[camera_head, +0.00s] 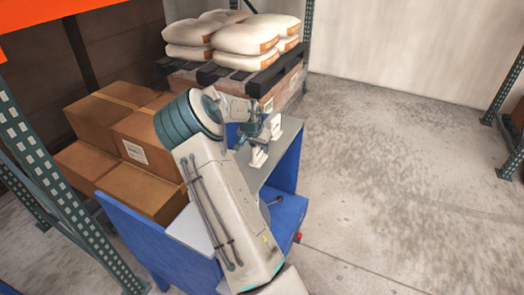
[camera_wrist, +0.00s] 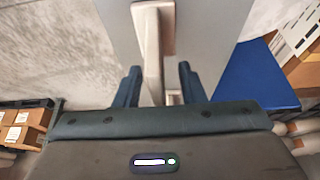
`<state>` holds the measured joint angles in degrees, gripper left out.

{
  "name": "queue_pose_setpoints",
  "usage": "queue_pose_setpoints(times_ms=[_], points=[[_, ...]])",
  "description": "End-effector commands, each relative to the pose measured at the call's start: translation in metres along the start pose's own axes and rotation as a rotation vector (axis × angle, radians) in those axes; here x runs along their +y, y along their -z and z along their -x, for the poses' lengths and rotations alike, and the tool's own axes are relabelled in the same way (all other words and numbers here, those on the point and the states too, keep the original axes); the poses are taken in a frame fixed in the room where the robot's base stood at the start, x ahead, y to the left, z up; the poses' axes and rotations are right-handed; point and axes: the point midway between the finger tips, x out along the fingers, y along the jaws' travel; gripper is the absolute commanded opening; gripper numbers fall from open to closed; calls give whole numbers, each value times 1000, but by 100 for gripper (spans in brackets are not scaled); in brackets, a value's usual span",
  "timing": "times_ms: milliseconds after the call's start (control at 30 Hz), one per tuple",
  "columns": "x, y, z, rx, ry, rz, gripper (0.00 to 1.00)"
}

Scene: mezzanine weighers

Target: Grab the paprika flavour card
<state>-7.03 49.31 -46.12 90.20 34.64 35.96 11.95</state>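I cannot make out a card or any lettering that reads paprika. In the wrist view, a pale beige upright piece (camera_wrist: 153,55) with a wider end stands between the two dark fingers of my gripper (camera_wrist: 158,84). The left finger is close to it, and a gap shows on the right, so the fingers are apart. Whether this piece is the card or its holder I cannot tell. In the head view my gripper (camera_head: 264,138) is over the grey top (camera_head: 283,152) of a blue bench, beside a small pale piece (camera_head: 258,157). My arm hides part of the bench.
The blue bench (camera_head: 290,190) has a lower shelf. Brown cartons (camera_head: 145,190) are stacked to its left. White sacks (camera_head: 245,38) lie on a dark pallet (camera_head: 262,75) behind. A rack post (camera_head: 40,160) stands at the left. Concrete floor (camera_head: 400,150) is clear at the right.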

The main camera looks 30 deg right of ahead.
Motion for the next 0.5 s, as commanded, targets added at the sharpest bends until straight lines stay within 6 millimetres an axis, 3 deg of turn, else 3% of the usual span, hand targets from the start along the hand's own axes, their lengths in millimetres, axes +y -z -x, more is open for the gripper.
queue_pose_setpoints(times_ms=[267,300,433,500], points=[[-1,0,-5,0,2,0,36],[-1,0,-5,0,2,0,34],[-1,0,-5,0,2,0,0],[-1,0,-5,0,2,0,0]])
